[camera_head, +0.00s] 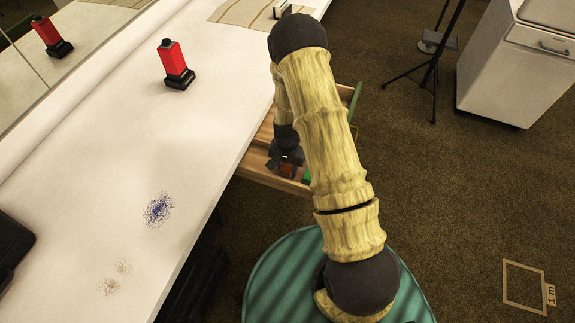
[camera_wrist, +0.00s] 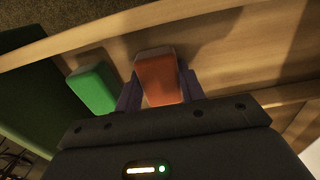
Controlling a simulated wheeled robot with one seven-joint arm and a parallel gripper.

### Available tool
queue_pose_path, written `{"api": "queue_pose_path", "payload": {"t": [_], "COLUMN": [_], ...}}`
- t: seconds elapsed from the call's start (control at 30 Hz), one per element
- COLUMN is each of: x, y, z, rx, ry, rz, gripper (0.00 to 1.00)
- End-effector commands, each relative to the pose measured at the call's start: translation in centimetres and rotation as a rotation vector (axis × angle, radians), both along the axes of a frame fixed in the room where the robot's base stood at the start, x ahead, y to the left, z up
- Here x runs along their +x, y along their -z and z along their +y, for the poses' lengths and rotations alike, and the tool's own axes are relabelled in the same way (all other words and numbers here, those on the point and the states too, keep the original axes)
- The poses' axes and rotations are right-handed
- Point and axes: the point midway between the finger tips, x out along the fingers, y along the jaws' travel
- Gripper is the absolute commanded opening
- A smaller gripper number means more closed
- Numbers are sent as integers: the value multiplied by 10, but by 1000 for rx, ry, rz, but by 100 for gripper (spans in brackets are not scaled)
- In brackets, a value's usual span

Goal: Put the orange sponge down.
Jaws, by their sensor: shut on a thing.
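The orange sponge (camera_wrist: 159,80) is a small block between the two fingers of my gripper (camera_wrist: 158,92) in the wrist view. My gripper is shut on it, inside an open wooden drawer (camera_wrist: 230,45). I cannot tell whether the sponge touches the drawer floor. In the head view my gripper (camera_head: 285,162) reaches down into the drawer (camera_head: 263,176), and a bit of the orange sponge (camera_head: 287,171) shows below it. A green block (camera_wrist: 93,88) lies left of the sponge in the wrist view.
The white counter (camera_head: 110,160) holds a red and black bottle-like object (camera_head: 174,65), a striped cloth (camera_head: 240,12), and blue and brown speckled patches. A tripod (camera_head: 433,75) and a white cabinet (camera_head: 520,60) stand at the right. The brown floor between is mostly clear.

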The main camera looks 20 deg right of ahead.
Motion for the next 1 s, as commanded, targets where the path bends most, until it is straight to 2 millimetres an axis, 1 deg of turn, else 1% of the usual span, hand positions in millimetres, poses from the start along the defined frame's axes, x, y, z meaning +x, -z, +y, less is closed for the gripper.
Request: {"api": "queue_pose_path", "payload": {"t": [0.03,0.13,0.4,0.57,0.67,0.77,1.0], "x": [0,0,0,1,1,1,1], "y": [2,1,0,-6,-17,-32,-76], "z": [0,0,0,0,0,0,0], "rx": [0,0,0,0,0,0,-1], "ry": [0,0,0,0,0,0,-1], "rz": [0,0,0,-1,-2,-5,-4], "gripper": [41,61,61,61,61,61,61]}}
